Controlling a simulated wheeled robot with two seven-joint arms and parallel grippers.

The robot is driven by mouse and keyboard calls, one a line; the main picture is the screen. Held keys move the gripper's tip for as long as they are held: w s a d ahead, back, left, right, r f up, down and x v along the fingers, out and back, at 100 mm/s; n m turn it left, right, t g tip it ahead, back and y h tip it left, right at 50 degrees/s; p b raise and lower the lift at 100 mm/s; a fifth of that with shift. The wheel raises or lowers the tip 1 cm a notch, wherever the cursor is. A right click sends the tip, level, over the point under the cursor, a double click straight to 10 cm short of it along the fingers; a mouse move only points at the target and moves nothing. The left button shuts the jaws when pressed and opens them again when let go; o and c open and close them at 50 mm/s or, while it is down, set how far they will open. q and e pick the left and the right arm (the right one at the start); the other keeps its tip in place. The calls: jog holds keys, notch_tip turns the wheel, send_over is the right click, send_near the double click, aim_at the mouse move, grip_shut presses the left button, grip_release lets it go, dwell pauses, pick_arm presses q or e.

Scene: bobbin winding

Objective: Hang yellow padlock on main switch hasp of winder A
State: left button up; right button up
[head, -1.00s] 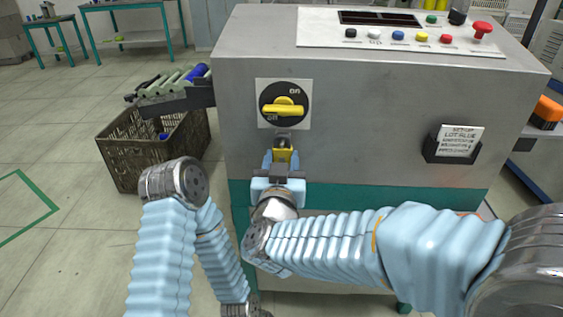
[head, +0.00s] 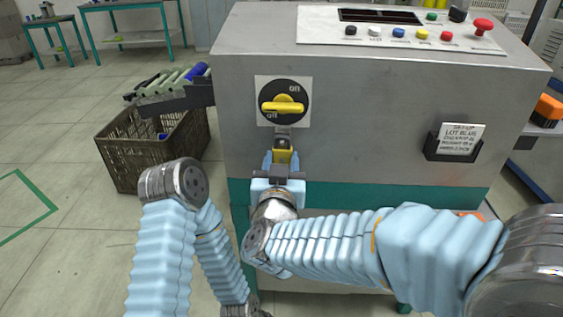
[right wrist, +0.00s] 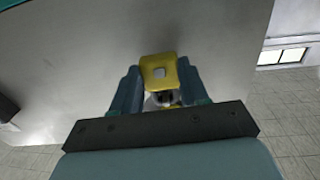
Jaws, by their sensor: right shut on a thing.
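The yellow padlock (head: 282,156) is between the fingers of my right gripper (head: 281,162), just below the main switch. My right gripper is shut on it. In the right wrist view the padlock (right wrist: 159,72) shows between the two blue-grey fingers (right wrist: 160,88), close to the grey machine face. The main switch (head: 284,103) is a yellow knob on a black disc and white plate. The hasp (head: 283,136) is a small dark part below the switch, above the padlock. I cannot tell whether the shackle is through it. My left gripper is not in view; only the left arm shows.
The winder (head: 370,110) has a control panel (head: 400,30) on top and a card holder (head: 455,142) at right. A roller chute (head: 172,92) sticks out at left over a brown crate (head: 125,157). Floor at left is clear.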

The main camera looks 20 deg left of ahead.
jog(key=o, duration=1.3)
jog(key=shift+c, duration=0.2)
jog(key=shift+s, duration=0.1)
jog(key=s+d+b, duration=0.1)
jog(key=s+d, duration=0.1)
jog(key=s, duration=1.1)
jog(key=shift+s+d, duration=0.2)
jog(key=shift+d, duration=0.1)
